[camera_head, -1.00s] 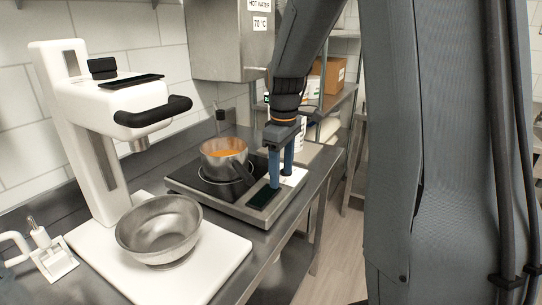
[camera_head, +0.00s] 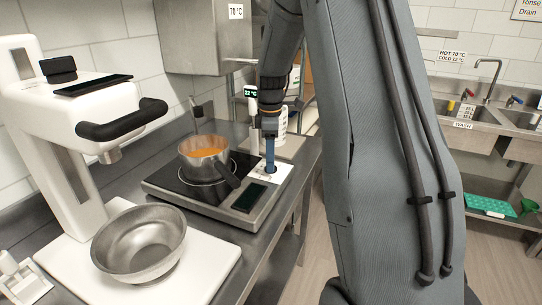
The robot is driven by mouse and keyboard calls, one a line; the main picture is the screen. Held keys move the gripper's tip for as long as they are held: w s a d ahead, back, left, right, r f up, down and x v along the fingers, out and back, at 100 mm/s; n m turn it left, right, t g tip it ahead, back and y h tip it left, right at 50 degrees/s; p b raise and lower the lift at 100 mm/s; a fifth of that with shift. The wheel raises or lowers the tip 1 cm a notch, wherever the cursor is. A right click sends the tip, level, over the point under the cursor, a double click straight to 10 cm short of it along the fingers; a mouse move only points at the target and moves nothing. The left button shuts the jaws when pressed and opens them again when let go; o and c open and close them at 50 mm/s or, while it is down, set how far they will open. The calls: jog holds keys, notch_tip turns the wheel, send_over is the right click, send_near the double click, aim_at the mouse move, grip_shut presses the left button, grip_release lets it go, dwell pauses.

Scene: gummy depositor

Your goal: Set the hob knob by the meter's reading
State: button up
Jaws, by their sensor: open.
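The hob (camera_head: 205,208) is a flat steel unit with a black glass top, a dark display (camera_head: 250,196) at its front right and a white control panel (camera_head: 281,172) behind that. My gripper (camera_head: 270,160) points down over this panel, with its blue fingers close above or around the knob. The fingers and arm hide the knob, and I cannot tell whether they touch it. The jaws are open. A steel pot (camera_head: 205,160) of orange liquid stands on the glass. A small meter (camera_head: 250,91) reading 22 °C shows behind the hob, beside my arm.
A white depositor machine (camera_head: 75,120) with a black handle stands at left, with a steel bowl (camera_head: 138,242) on its base. Sinks (camera_head: 470,135) are at far right.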

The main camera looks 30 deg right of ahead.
jog(key=shift+f, duration=0.25)
jog(key=shift+c, duration=0.5)
jog(key=c, duration=1)
jog(key=shift+o, duration=0.3)
